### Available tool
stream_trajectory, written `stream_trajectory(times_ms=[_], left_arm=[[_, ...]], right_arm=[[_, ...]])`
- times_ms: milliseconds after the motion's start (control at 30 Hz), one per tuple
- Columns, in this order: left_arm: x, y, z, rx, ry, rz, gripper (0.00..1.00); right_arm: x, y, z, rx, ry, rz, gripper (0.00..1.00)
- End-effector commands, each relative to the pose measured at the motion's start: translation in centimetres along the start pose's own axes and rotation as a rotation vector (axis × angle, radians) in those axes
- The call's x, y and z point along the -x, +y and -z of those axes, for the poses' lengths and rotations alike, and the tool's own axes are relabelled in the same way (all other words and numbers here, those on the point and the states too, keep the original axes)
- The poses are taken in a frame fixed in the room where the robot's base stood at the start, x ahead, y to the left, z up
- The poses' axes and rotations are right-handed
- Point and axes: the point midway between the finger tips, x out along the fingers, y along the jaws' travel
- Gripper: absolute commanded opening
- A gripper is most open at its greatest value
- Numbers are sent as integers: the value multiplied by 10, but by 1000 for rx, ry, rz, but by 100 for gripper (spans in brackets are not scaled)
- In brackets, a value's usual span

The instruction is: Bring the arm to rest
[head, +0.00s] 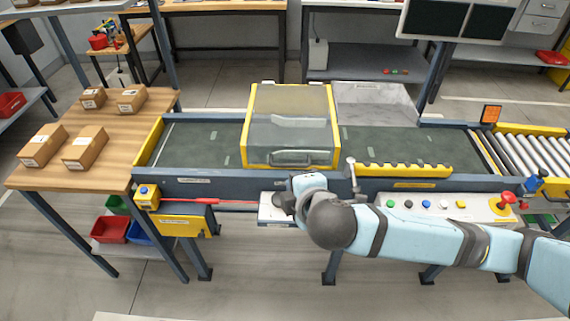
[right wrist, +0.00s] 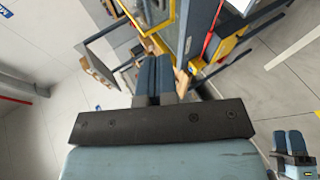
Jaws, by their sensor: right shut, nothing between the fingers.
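My right arm reaches in from the right in the head view, in front of the conveyor. Its gripper (head: 283,203) is in front of the conveyor's near rail, mostly hidden behind my own wrist. In the right wrist view the two blue-grey fingers of this gripper (right wrist: 156,72) lie together, shut and empty. A second pair of blue-grey fingers (right wrist: 289,141) shows at the lower right of that view and looks like my left gripper. I cannot tell whether it is open. My left arm is not in the head view.
The conveyor (head: 390,146) carries a yellow-framed clear hood (head: 291,126). A button panel (head: 446,205) with a red emergency stop (head: 507,198) lies along its front, close to my right arm. A wooden table (head: 112,131) with several cartons stands at left. Floor in front is clear.

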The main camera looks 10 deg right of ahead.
Motion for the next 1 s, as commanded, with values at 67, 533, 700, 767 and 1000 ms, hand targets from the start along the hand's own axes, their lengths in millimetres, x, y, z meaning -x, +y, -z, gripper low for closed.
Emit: stream_trajectory(times_ms=[67, 533, 700, 767, 1000], left_arm=[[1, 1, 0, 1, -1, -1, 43], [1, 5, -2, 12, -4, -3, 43], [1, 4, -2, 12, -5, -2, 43], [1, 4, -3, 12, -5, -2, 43], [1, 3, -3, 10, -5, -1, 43]], right_arm=[[2, 0, 0, 0, -1, 0, 0], [-8, -56, 29, -322, 147, 135, 0], [-15, -101, 31, -629, 209, 217, 0], [-16, -120, 27, -741, 215, 239, 0], [-9, -195, -11, -1127, 168, 269, 0]])
